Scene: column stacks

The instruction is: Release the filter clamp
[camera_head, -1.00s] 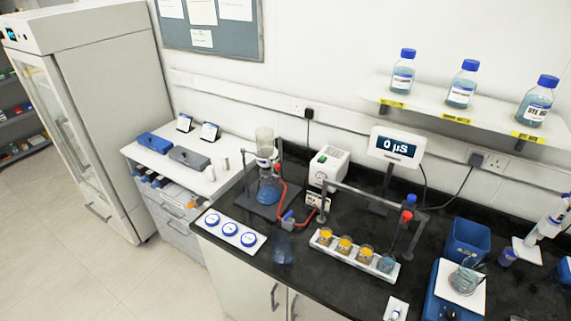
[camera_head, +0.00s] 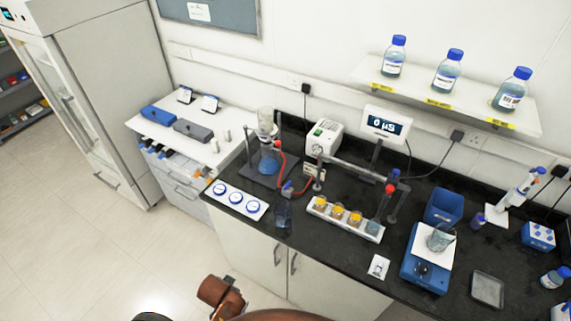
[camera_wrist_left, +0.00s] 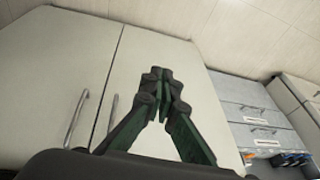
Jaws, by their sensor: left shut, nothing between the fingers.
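The filter assembly stands on the dark bench in the head view: a clear glass funnel (camera_head: 265,117) sits upright above a flask (camera_head: 268,164) of blue liquid, beside a dark stand. A pale band with a small red part (camera_head: 277,143) shows at the joint between them; the clamp is too small to make out clearly. A red tube (camera_head: 283,170) runs from there toward the white pump (camera_head: 324,138). My left gripper (camera_wrist_left: 160,78) is shut and empty in the left wrist view, in front of the pale cabinet doors, away from the filter assembly. My right gripper is not visible.
A white tray with blue-rimmed discs (camera_head: 236,199) and a dark bottle (camera_head: 283,214) stand near the bench's front edge. Cabinet doors (camera_head: 251,246) and a drawer unit (camera_wrist_left: 262,116) are below bench height.

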